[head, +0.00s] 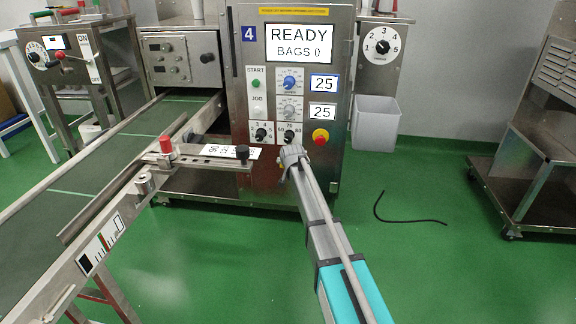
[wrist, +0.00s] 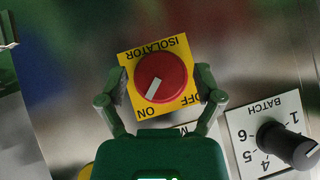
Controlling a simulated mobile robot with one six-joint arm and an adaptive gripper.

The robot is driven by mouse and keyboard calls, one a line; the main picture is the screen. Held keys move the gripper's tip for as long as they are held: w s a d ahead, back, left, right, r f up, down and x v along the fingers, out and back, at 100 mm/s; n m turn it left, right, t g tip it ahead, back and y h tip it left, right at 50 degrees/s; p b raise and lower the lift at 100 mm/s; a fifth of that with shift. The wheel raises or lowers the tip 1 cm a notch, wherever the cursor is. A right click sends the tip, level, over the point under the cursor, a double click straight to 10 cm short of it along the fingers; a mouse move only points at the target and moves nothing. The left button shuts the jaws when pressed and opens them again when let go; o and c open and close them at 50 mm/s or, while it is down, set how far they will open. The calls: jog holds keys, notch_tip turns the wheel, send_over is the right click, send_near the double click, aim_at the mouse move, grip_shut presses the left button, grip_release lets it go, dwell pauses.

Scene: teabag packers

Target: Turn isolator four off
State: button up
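The isolator is a red round knob (wrist: 161,77) on a yellow square plate (wrist: 128,62), upside down in the wrist view. Its white mark points toward ON; OFF is at the plate's right. My gripper (wrist: 159,80) is open, its green fingers standing either side of the plate and knob. I cannot tell whether they touch the knob. In the head view my gripper (head: 291,153) is at the lower front of the steel machine (head: 237,85) labelled with a blue 4 (head: 249,34). The isolator's lettering is not visible there; my gripper may hide it.
A BATCH dial (wrist: 283,146) is close right of the isolator in the wrist view. In the head view a red button on yellow (head: 320,137) is right of my gripper, and a conveyor (head: 110,155) is left. A grey bin (head: 375,122) hangs at right.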

jog(key=c, duration=0.8)
jog(key=shift+c, duration=0.2)
jog(key=shift+n+h, duration=0.3)
jog(key=shift+h, duration=0.1)
jog(key=shift+a+n+g+h, duration=0.15)
jog(key=shift+n+g+h, duration=0.3)
jog(key=shift+h, duration=0.55)
jog(key=n+h+b, duration=0.1)
jog(key=h, duration=0.1)
jog(key=shift+w+f+n+h, duration=0.1)
jog(key=shift+f+n+h, duration=0.05)
jog(key=shift+n+h, duration=0.25)
jog(key=n+h+b, duration=0.1)
jog(key=h+b, duration=0.1)
jog(key=h, duration=0.1)
jog(key=shift+a+f+n+b, duration=0.1)
jog(key=shift+n+b, duration=0.2)
jog(key=shift+n, duration=0.05)
jog(key=shift+n+h+b, duration=0.4)
jog(key=shift+h+b, duration=0.25)
jog(key=shift+h, duration=0.15)
